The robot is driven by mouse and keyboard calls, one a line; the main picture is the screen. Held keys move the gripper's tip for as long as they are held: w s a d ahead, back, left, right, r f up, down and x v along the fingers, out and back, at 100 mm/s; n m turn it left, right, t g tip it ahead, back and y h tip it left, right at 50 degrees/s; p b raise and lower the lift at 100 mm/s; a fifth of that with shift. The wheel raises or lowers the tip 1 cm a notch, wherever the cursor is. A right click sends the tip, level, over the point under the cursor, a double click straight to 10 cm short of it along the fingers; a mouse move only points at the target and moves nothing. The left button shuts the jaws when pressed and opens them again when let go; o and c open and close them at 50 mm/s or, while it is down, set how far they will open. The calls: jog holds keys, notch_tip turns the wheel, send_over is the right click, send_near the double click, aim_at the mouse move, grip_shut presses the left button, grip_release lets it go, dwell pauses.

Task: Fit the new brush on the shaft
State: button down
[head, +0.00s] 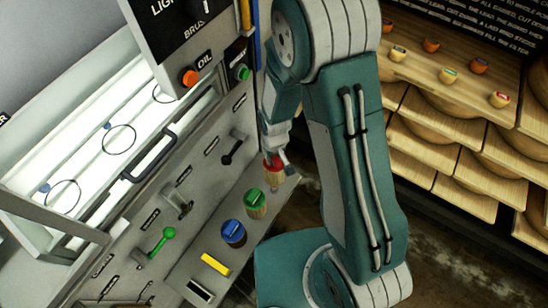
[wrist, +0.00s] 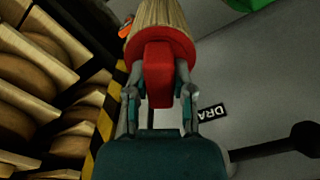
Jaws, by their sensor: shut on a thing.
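My gripper (head: 272,152) is shut on the red-topped brush (head: 273,176), just above the right end of the grey ledge. In the wrist view, the brush's red block (wrist: 158,70) sits between both fingers of my gripper (wrist: 160,95), with its pale bristles (wrist: 155,14) pointing away. A green-topped brush (head: 255,202) and a blue-topped brush (head: 232,233) stand on the ledge. A grey fitting (head: 178,201) sticks out of the panel, but I cannot tell whether it is the shaft.
A green lever (head: 162,241) and a dark knobbed lever (head: 233,148) project from the panel. A yellow block (head: 215,264) lies on the ledge (head: 205,245). A lit cabinet (head: 100,150) is at left. Shelves of cheese wheels (head: 440,130) stand at right.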

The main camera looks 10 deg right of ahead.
jog(key=shift+r, duration=1.25)
jog(key=shift+r, duration=1.4)
jog(key=shift+f, duration=5.4)
jog(key=shift+c, duration=2)
grip_release()
